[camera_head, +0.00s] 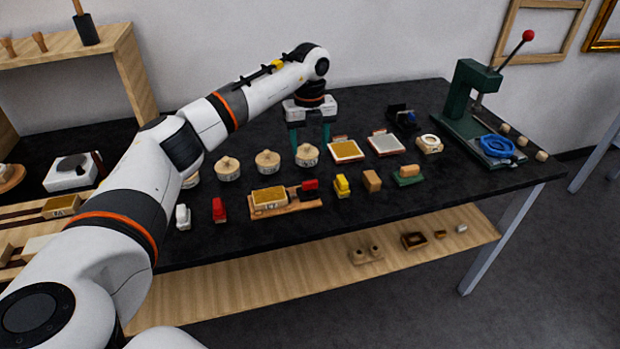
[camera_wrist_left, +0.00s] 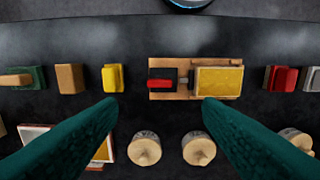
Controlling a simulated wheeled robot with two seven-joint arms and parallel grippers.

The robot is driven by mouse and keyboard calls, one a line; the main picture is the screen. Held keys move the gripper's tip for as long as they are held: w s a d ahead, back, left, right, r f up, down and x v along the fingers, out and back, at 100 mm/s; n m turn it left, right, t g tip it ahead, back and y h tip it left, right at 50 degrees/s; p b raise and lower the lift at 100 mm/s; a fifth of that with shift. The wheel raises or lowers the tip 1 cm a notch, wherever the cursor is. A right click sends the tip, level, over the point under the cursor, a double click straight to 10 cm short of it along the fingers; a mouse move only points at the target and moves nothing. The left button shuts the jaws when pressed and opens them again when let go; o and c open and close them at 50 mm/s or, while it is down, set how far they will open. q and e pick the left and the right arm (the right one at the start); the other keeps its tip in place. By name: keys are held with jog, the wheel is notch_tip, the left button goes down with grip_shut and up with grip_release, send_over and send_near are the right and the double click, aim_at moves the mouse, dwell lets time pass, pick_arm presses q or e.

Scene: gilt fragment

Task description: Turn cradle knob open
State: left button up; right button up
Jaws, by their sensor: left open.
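The cradle is a wooden base (camera_head: 295,207) near the front edge of the black table, carrying a yellow-topped block (camera_head: 268,196). At its right end is a red and black piece, which looks like the knob (camera_head: 310,186). In the left wrist view the cradle base (camera_wrist_left: 195,61) lies ahead of the fingertips, with the red knob (camera_wrist_left: 161,83) at its left end. My left gripper (camera_head: 310,143) points down behind the cradle, its green fingers apart and empty. In the left wrist view the open gripper (camera_wrist_left: 160,103) is short of the knob, apart from it. My right gripper is out of view.
Several round wooden-topped pots (camera_head: 267,161) stand behind the cradle, close to the fingers. A yellow block (camera_head: 342,186) and a red block (camera_head: 219,209) flank the cradle. A green press (camera_head: 468,95) stands at the back right.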

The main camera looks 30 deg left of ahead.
aim_at(310, 181)
pick_arm(q)
notch_tip(310, 181, down, 12)
jog(key=shift+r+p, duration=0.1)
jog(key=shift+p, duration=1.15)
jog(key=shift+w, duration=0.1)
jog(key=c, duration=1)
